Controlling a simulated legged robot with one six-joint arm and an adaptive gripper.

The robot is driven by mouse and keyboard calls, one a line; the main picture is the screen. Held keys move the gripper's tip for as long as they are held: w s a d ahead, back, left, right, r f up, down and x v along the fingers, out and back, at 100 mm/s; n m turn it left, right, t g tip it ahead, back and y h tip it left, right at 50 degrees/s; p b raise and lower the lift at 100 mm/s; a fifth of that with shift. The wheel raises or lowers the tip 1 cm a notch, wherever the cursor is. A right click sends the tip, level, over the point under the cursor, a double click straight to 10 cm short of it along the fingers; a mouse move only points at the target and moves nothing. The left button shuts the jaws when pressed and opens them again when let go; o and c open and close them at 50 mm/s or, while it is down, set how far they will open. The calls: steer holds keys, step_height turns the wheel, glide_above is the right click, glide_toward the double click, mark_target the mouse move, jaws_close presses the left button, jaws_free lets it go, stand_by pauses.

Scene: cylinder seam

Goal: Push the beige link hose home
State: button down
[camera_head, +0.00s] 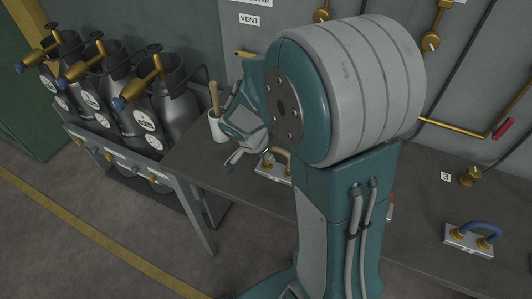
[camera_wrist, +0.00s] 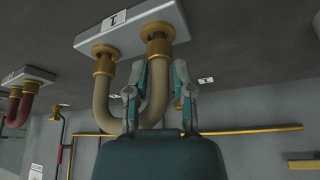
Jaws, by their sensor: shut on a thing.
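The beige link hose (camera_wrist: 102,95) is a U-shaped loop with a brass ferrule at each end. In the wrist view it joins a pale block (camera_wrist: 135,30), which carries a number label, through two brass fittings. Both ends meet their fittings; I cannot tell how deep each one sits. My gripper (camera_wrist: 160,72) is shut on the right leg of the hose, a finger on each side, just beyond its ferrule. In the head view the hose (camera_head: 284,155) shows partly beside my arm on its block (camera_head: 271,173), and my gripper (camera_head: 240,155) is small and partly hidden.
A white cup (camera_head: 216,127) with a wooden-handled tool stands close behind my gripper. Gas cylinders (camera_head: 175,98) stand in a rack at left. A blue hose (camera_head: 481,227) sits on another block at right. A red-brown hose (camera_wrist: 20,108) shows in the wrist view. Brass pipes line the wall.

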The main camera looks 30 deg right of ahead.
steer(key=shift+f, duration=0.45)
steer(key=shift+c, duration=2)
jaws_free()
steer(key=v, duration=1.2)
steer(key=s+a+r+n+t+y, duration=0.2)
steer(key=s+r+n, duration=0.1)
steer(key=s+n, duration=0.4)
steer(key=s+a+r+n+t+y, duration=0.2)
steer(key=s+r+n, duration=0.2)
steer(key=s+n, duration=0.3)
steer(key=shift+r+n+y, duration=0.3)
steer(key=shift+n, duration=0.2)
